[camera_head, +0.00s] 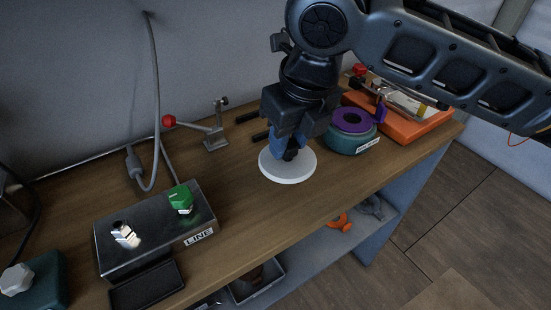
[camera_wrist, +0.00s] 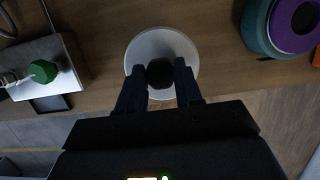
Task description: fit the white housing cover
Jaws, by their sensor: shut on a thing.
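The white housing cover (camera_head: 288,170) is a flat round disc with a dark knob (camera_wrist: 160,73) at its centre. My gripper (camera_head: 289,150) points down over it, and its two fingers are shut on the knob in the wrist view (camera_wrist: 160,80). The cover lies level at or just above the wooden bench; I cannot tell whether it touches. To its right stands a round teal body (camera_head: 352,141) with a purple ring (camera_head: 353,120) on top and a label on its front. My arm and gripper hide part of the bench behind the cover.
A metal box (camera_head: 155,232) labelled LINE, with a green knob (camera_head: 180,199), stands at the left. A small stand with a red ball (camera_head: 169,121) is at the back. An orange tray (camera_head: 402,125) is at the right. The bench between box and cover is clear.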

